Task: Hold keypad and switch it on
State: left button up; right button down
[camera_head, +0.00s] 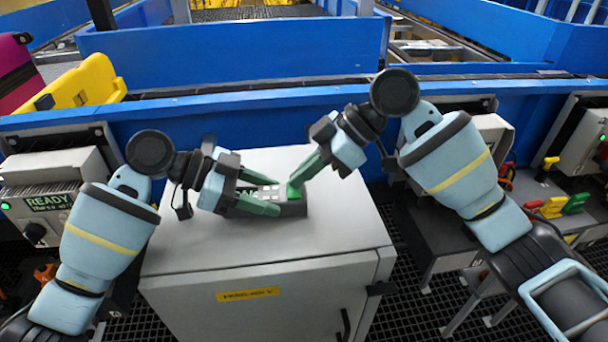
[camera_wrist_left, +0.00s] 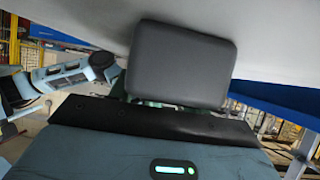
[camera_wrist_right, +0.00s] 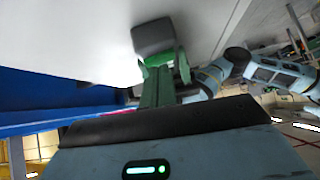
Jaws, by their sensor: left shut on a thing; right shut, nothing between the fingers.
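The keypad (camera_head: 292,209) is a dark box with pale keys and a green part on its right side, on top of a grey cabinet. My left gripper (camera_head: 262,198) is shut on the keypad from the left, its green fingers along the near and far sides. In the left wrist view the keypad's dark grey face (camera_wrist_left: 180,72) fills the middle. My right gripper (camera_head: 296,184) is shut and empty, its green fingertips at the keypad's right end by the green part. The right wrist view shows the keypad (camera_wrist_right: 154,37) just beyond the fingers. The fingertips hide whether they touch it.
The grey cabinet (camera_head: 340,225) has a yellow label (camera_head: 248,294) and a clear top around the keypad. A blue conveyor wall (camera_head: 230,60) runs behind. A READY panel (camera_head: 42,203) is at left, and a side table with coloured levers (camera_head: 553,207) at right.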

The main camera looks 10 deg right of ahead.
aim_at(304, 192)
jog(key=r, duration=0.4)
jog(key=shift+s+r, duration=0.1)
jog(key=shift+s, duration=0.15)
jog(key=s+v, duration=0.1)
jog(key=v, duration=0.8)
jog(key=shift+d+r, duration=0.2)
jog(key=shift+d, duration=0.1)
jog(key=shift+s, duration=0.15)
pick_arm(q)
jog(key=o, duration=1.2)
jog(key=shift+a, duration=0.1)
jog(key=v, duration=1.2)
